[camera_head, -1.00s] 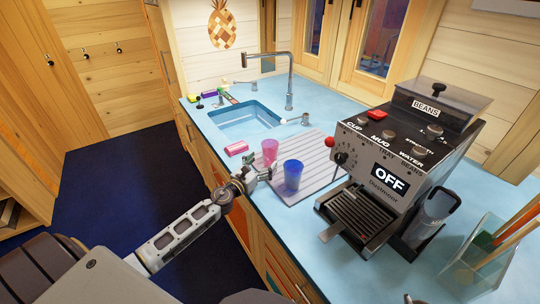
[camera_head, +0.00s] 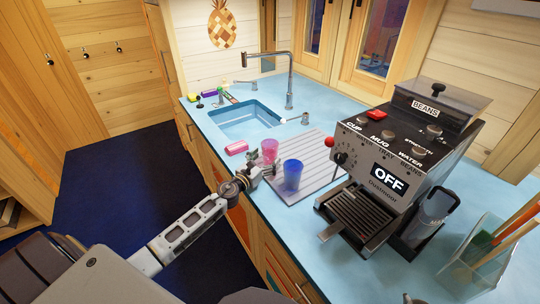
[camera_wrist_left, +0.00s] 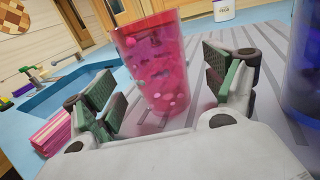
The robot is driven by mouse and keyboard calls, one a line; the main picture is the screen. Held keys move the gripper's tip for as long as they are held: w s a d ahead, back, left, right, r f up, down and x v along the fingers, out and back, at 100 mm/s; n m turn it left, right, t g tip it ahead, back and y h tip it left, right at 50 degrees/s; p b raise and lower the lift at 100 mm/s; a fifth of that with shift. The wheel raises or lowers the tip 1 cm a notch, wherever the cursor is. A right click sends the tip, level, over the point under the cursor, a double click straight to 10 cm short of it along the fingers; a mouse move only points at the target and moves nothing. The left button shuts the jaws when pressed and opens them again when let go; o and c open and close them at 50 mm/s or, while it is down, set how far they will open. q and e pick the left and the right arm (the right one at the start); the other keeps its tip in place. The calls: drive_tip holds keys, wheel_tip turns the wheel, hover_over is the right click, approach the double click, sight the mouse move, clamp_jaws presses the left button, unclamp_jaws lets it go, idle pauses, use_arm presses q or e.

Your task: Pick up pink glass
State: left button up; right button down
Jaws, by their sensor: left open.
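The pink glass (camera_head: 269,149) stands upright on the grooved drying board beside the sink. In the left wrist view the pink glass (camera_wrist_left: 153,65) is between the two green-padded fingers, with a gap visible on each side. My left gripper (camera_head: 262,165) is open at the near edge of the board; its fingertips also show in the left wrist view (camera_wrist_left: 165,90). It does not grip the glass. My right gripper is not in view.
A blue glass (camera_head: 292,175) stands close to the right of my left gripper. The drying board (camera_head: 318,160) lies under both glasses. A pink sponge (camera_head: 236,148) lies to the left, near the sink (camera_head: 245,120). A coffee machine (camera_head: 395,165) stands at the right.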

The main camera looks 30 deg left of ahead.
sight(266, 156)
use_arm(q)
drive_tip(key=shift+w, duration=0.7)
drive_tip(key=shift+w+d, duration=0.15)
drive_tip(key=shift+w, duration=0.65)
drive_tip(key=shift+c, duration=0.4)
drive_tip(key=c, duration=1.2)
drive_tip(key=shift+r, duration=0.15)
drive_tip(key=shift+c, duration=0.2)
drive_tip(key=shift+r+p, duration=0.45)
drive_tip(key=shift+p, duration=0.05)
wheel_tip(266, 156, up, 9)
drive_tip(key=p, duration=0.4)
drive_tip(key=shift+f+p, duration=0.15)
drive_tip(key=shift+p, duration=0.25)
